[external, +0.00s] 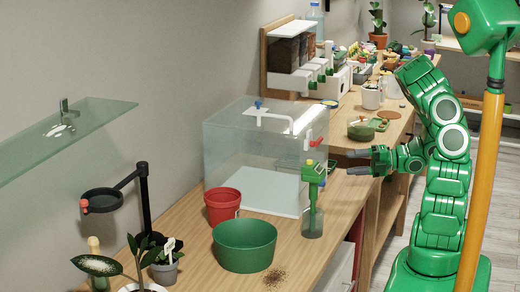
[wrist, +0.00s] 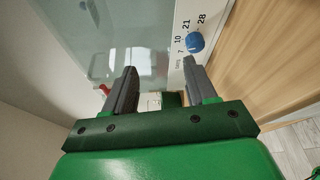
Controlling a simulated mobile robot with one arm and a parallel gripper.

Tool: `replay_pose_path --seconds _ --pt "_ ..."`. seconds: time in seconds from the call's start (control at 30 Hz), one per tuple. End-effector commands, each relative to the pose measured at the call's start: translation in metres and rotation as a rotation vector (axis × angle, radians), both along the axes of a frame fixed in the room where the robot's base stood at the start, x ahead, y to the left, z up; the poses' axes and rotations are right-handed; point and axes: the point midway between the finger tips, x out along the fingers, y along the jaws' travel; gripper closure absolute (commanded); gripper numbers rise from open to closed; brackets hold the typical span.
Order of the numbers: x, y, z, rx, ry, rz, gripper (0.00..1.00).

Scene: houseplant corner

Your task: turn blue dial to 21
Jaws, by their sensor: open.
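The blue dial (wrist: 195,42) is a small round knob on a white panel (wrist: 183,18) in the wrist view. My gripper (wrist: 160,66) is open and empty. The dial lies beyond the tip of the right finger, apart from the gap between the fingers. In the external view my gripper (external: 358,162) reaches left beside the clear tank. I cannot make out the dial there.
The clear tank (external: 225,150) stands on the wooden bench, with a green-topped bottle (external: 313,200) at its front right. A red pot (external: 222,206) and a green pot (external: 245,246) stand in front of it. A rear bench (external: 395,125) carries several pots and tools.

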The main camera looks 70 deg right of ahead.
Motion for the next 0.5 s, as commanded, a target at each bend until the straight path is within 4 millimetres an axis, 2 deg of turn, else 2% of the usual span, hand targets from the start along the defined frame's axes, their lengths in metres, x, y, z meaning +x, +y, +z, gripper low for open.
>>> replay_pose_path --seconds 0.1,0.5 --pt "0.000 0.000 0.023 -0.006 -0.001 -0.001 0.44" --pt "0.000 0.000 0.069 -0.004 0.000 0.000 0.44"
